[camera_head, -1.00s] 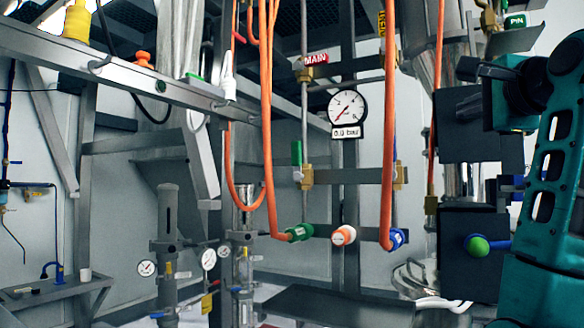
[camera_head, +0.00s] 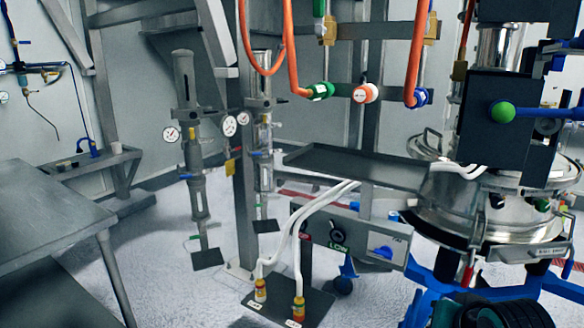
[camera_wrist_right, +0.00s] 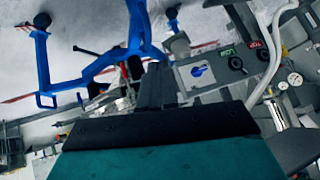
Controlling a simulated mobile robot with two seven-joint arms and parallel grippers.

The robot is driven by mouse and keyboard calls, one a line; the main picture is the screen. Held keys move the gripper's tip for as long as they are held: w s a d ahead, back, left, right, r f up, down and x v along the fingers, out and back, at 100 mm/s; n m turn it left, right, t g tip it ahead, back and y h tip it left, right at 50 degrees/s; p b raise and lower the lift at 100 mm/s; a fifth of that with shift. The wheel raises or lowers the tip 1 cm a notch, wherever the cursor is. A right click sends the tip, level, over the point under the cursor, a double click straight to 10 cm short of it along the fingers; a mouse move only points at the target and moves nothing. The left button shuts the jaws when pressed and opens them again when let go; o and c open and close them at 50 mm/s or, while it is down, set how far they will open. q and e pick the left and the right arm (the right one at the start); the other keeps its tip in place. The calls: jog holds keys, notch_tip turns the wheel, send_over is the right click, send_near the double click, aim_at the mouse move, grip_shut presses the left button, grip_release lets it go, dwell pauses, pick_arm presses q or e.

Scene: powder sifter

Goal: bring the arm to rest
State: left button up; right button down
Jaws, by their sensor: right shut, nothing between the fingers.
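My right gripper (camera_wrist_right: 157,75) shows in the right wrist view, where its dark fingers lie together above the black and teal hand. It is shut with nothing between the fingers. Blue frame legs and a grey control box (camera_wrist_right: 205,72) with a blue knob lie beyond the fingertips. I see no contact with them. In the head view, a dark ribbed part at the bottom right edge may be my right arm; no fingers can be made out there. My left gripper is in neither view.
The steel sifter (camera_head: 500,215) stands at the right on a blue frame (camera_head: 428,280). A dark tray (camera_head: 350,166) and the control box (camera_head: 345,238) are at the centre. White hoses run to a floor plate (camera_head: 285,305). A grey table (camera_head: 50,220) stands at the left. Floor between is open.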

jog(key=s+a+f+n+g, duration=0.2)
jog(key=s+f, duration=0.2)
jog(key=s, duration=0.3)
jog(key=s+a+f+n+g+y, duration=0.1)
jog(key=s+f+n, duration=0.25)
jog(key=s, duration=0.45)
jog(key=s+a+f+n+g, duration=0.1)
jog(key=s+a+f+g, duration=0.1)
jog(key=s+f, duration=0.35)
jog(key=w+a+f+t+y, duration=0.1)
jog(key=w+a+f+t, duration=0.1)
jog(key=w+f+t, duration=0.4)
jog(key=shift+w+a+f+n+t+y, duration=0.2)
jog(key=shift+f+n+t+y, duration=0.2)
jog(key=shift+f+t, duration=0.4)
